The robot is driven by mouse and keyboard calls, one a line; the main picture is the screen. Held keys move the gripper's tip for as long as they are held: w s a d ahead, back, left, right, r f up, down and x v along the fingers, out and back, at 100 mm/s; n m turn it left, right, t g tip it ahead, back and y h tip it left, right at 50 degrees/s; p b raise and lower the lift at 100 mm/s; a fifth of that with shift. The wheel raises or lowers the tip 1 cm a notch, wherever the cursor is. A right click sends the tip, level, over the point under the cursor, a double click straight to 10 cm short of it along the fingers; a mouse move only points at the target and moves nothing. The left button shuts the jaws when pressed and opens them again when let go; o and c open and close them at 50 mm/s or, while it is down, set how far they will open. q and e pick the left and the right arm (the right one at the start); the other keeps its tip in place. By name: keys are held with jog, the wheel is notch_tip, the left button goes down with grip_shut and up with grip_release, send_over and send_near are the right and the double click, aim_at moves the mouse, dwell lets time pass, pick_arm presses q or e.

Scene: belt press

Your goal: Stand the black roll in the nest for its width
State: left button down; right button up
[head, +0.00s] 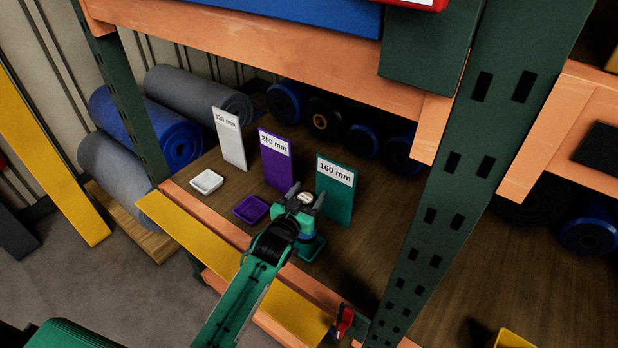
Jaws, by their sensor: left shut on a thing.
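Three small nests stand in a row on the wooden shelf, each before an upright card. The white nest (207,182) is before the white "120 mm" card (229,138). The purple nest (251,209) is before the purple "200 mm" card (276,160). A green nest (314,251) is before the green "160 mm" card (337,190), partly hidden by my left gripper (306,197). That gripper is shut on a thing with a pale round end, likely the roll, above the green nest. Its body is mostly hidden, so I cannot tell whether it touches the nest. My right gripper is out of view.
A yellow beam (235,265) runs along the shelf's front edge. A green perforated post (440,190) stands to the right. Several dark and blue rolls (285,101) lie behind the cards. Large blue and grey rolls (150,130) lie at left. A red-handled part (344,321) sits at the front.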

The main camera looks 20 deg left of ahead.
pick_arm(q)
jog(key=shift+w+r, duration=0.45)
jog(key=shift+w, duration=0.25)
jog(key=shift+a, duration=0.1)
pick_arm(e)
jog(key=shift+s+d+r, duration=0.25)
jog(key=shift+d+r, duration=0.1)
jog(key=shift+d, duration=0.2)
pick_arm(q)
jog(key=shift+r+p, duration=0.1)
jog(key=shift+p, duration=0.2)
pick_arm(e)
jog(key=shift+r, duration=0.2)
pick_arm(q)
notch_tip(320, 180, down, 5)
jog(key=b, duration=0.3)
notch_tip(320, 180, down, 3)
jog(key=shift+r+b, duration=0.1)
jog(key=shift+b, duration=1.1)
jog(key=shift+f, duration=0.35)
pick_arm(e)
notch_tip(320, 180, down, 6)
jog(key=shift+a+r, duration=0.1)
